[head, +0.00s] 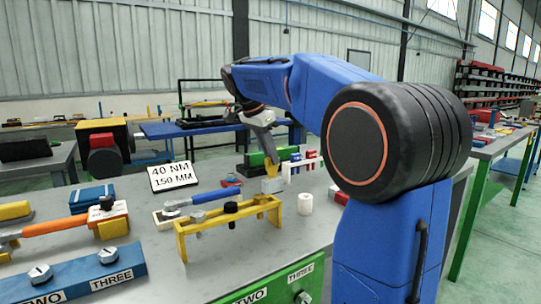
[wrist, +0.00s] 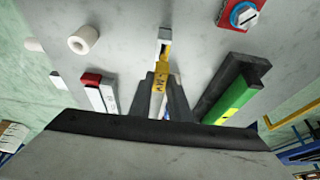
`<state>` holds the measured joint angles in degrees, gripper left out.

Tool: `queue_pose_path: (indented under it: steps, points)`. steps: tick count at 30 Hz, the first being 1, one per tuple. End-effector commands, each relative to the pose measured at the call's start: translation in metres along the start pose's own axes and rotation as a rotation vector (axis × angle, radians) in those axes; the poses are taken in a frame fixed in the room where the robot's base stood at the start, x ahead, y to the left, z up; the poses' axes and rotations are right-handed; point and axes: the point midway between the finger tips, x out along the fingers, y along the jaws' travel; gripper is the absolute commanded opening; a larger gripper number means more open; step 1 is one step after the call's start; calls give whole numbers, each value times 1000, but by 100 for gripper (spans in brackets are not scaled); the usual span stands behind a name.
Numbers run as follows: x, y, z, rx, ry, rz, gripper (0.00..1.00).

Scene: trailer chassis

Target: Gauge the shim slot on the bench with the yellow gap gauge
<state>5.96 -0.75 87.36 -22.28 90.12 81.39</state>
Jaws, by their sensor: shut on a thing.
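My gripper (wrist: 160,100) is shut on the yellow gap gauge (wrist: 160,77), which has dark lettering on its face. In the wrist view the gauge's far end meets or overlaps the near side of a small pale grey block (wrist: 165,33) on the bench, which looks like the shim slot. I cannot tell whether the gauge is inside the slot or only above it. In the head view this grey block (head: 272,185) stands behind a yellow bridge-shaped frame (head: 215,217).
A white roll (wrist: 83,40) stands to one side of the block. A green bar (wrist: 238,97) and a red-topped pale piece (wrist: 98,92) lie close beside my fingers. A red switch-like piece (wrist: 240,14) is farther off. A sign (head: 174,176) stands on the bench.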

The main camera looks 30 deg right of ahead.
Motion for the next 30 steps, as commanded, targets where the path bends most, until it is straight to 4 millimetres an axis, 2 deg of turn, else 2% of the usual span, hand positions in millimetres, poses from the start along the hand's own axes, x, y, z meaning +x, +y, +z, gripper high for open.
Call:
queue_pose_path:
  steps: [30]
  points:
    - [11, 0, 4, 0, 0, 0, 0]
